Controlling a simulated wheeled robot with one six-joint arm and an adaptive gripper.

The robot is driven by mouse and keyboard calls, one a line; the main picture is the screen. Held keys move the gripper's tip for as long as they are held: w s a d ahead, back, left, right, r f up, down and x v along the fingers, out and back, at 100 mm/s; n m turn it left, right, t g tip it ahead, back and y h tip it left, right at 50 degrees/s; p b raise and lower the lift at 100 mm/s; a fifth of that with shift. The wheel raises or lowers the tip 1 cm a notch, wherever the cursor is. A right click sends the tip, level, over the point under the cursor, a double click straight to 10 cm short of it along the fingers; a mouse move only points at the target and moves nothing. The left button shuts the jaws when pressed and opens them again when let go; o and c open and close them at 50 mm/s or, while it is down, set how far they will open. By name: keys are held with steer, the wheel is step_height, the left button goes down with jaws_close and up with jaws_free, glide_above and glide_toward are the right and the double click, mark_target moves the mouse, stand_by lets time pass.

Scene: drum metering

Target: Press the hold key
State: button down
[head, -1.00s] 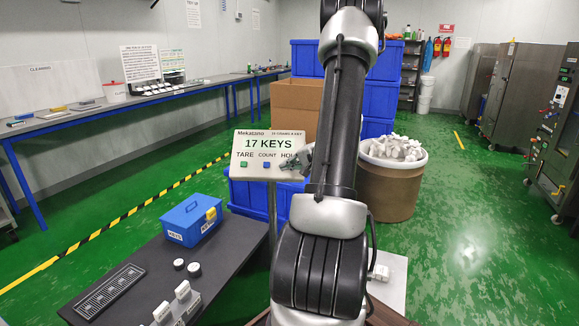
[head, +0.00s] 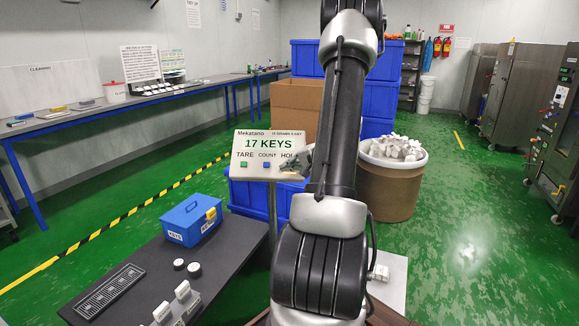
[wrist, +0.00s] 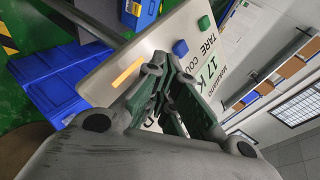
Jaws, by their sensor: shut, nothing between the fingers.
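The scale display panel (head: 268,144) stands on a post and reads "17 KEYS". A green key sits under TARE (head: 244,165) and a blue key under COUNT (head: 266,165). The HOLD label is partly covered by my gripper (head: 300,162), and the key under it is hidden. In the wrist view my shut, empty gripper (wrist: 162,82) is at the panel face (wrist: 112,82), beyond the blue key (wrist: 181,47) and green key (wrist: 204,23). I cannot tell whether the fingertips touch the panel or the hidden key.
A blue KEYS box (head: 190,222) sits on the dark bench (head: 140,262) at the left. A brown drum (head: 390,190) full of white pieces stands right of my arm. Blue crates (head: 305,58) and a cardboard box (head: 296,108) stand behind the panel.

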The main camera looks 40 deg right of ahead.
steer(key=shift+r, duration=0.1)
steer(key=shift+s+a+r, duration=0.4)
steer(key=shift+r, duration=0.05)
steer(key=s+a+r, duration=0.2)
steer(key=r, duration=0.1)
steer(key=shift+s+a+r, duration=0.2)
steer(key=shift+a+r, duration=0.05)
steer(key=shift+a, duration=0.05)
stand_by(0.4)
stand_by(0.9)
